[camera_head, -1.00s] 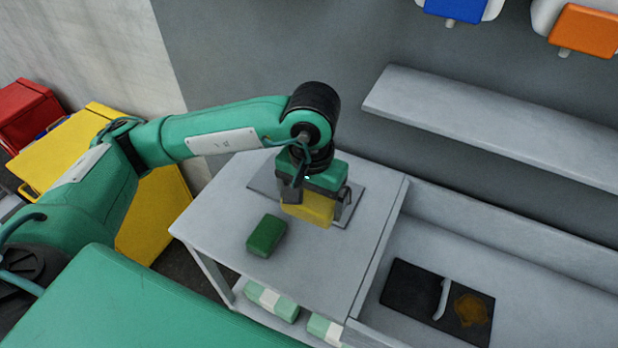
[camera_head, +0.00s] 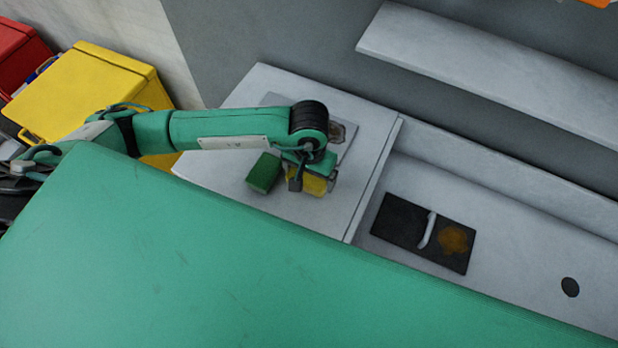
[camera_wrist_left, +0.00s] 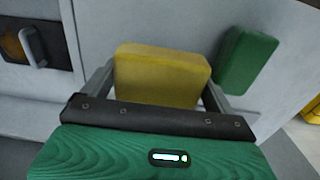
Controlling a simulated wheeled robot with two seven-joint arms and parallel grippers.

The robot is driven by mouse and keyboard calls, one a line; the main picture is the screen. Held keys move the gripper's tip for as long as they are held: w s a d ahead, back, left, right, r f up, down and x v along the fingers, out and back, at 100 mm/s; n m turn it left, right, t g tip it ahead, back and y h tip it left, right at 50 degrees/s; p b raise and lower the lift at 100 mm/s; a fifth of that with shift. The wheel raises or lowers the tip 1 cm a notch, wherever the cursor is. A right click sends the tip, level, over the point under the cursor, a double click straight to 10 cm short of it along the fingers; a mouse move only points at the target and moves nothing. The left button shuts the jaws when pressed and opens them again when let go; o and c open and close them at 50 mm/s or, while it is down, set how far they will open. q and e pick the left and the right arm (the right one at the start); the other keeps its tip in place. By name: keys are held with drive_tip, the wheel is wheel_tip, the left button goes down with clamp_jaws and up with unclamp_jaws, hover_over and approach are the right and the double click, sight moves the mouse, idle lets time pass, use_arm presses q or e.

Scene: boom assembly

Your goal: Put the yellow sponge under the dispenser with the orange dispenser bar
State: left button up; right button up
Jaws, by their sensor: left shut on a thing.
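The yellow sponge (camera_head: 311,184) is between the fingers of my left gripper (camera_head: 312,186), over the grey counter top. In the left wrist view the yellow sponge (camera_wrist_left: 160,75) fills the space between the two fingers of the left gripper (camera_wrist_left: 158,92), which is shut on it. The orange dispenser bar (camera_head: 597,2) shows only as a sliver at the top right edge of the head view; its dispenser is cut off. My right gripper is not in view.
A green sponge (camera_head: 264,172) lies on the counter (camera_head: 230,170) just left of the gripper; it also shows in the left wrist view (camera_wrist_left: 247,60). A dark board with a brown stain (camera_head: 402,222) lies in the sink area. A grey shelf (camera_head: 480,65) runs along the wall.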

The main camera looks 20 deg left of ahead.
sight(309, 184)
use_arm(q)
wheel_tip(309, 184, down, 4)
drive_tip(key=shift+f+p, duration=0.1)
drive_tip(key=shift+p, duration=0.6)
drive_tip(key=shift+f, duration=0.25)
drive_tip(key=shift+f, duration=0.2)
drive_tip(key=o, duration=0.7)
drive_tip(key=shift+r, duration=0.1)
